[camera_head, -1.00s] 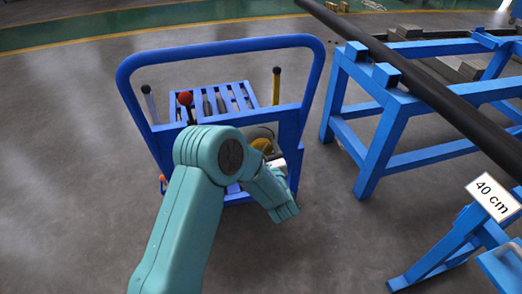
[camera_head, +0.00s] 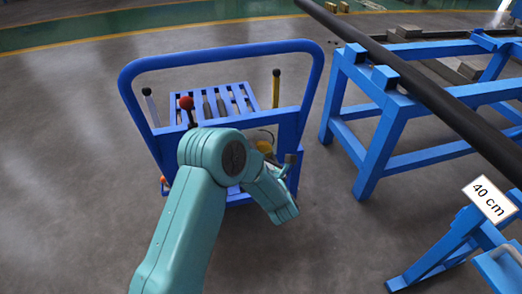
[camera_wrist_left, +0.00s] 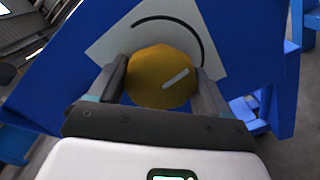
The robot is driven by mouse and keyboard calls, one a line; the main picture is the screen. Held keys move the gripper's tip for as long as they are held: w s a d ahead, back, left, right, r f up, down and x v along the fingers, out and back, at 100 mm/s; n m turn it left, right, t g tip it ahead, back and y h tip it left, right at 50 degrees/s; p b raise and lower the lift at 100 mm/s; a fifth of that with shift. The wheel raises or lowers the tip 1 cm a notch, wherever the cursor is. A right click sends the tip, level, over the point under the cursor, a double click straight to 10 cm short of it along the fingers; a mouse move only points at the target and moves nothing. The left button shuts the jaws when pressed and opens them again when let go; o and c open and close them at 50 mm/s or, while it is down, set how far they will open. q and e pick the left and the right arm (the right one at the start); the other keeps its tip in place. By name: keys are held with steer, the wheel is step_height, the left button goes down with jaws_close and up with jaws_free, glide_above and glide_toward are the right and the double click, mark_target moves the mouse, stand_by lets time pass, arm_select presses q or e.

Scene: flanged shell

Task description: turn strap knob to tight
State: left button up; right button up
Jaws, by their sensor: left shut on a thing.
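The strap knob (camera_wrist_left: 150,74) is yellow and many-sided, with a pale line mark slanting up to the right. It sits on a white plate (camera_wrist_left: 108,47) with a black arc, on a blue panel. In the left wrist view my left gripper (camera_wrist_left: 158,84) has one finger on each side of the knob and is shut on it. In the head view the knob (camera_head: 264,147) is a small yellow patch, partly hidden behind my left arm. My right gripper is not in view.
A blue cart (camera_head: 222,47) with a hoop handle carries the panel, a red-topped lever (camera_head: 187,103) and two upright handles. Blue stands (camera_head: 385,150) hold a long dark pipe (camera_head: 430,82) at the right. A "40 cm" sign (camera_head: 491,199) stands front right. Floor left is clear.

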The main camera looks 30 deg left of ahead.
arm_select(q)
steer(key=m+p, duration=0.1)
steer(key=m, duration=0.3)
steer(key=shift+r+m, duration=0.1)
steer(key=shift+m, duration=0.3)
steer(key=m+p, duration=0.1)
steer(key=m, duration=0.2)
steer(key=shift+d+m, duration=0.1)
steer(key=shift+m, duration=0.2)
steer(key=m+p, duration=0.1)
steer(key=m, duration=0.3)
steer(key=shift+m, duration=0.3)
steer(key=m+p, duration=0.1)
steer(key=m, duration=0.2)
steer(key=shift+m+p, duration=0.6)
steer(key=shift+m, duration=0.1)
steer(key=m+p, duration=0.3)
steer(key=p, duration=0.4)
steer(key=shift+r+m, duration=0.1)
steer(key=shift+m, duration=0.3)
steer(key=shift+f+m+p, duration=0.25)
steer(key=shift+m+p, duration=0.05)
steer(key=shift+p, duration=0.35)
steer(key=shift+f, duration=0.1)
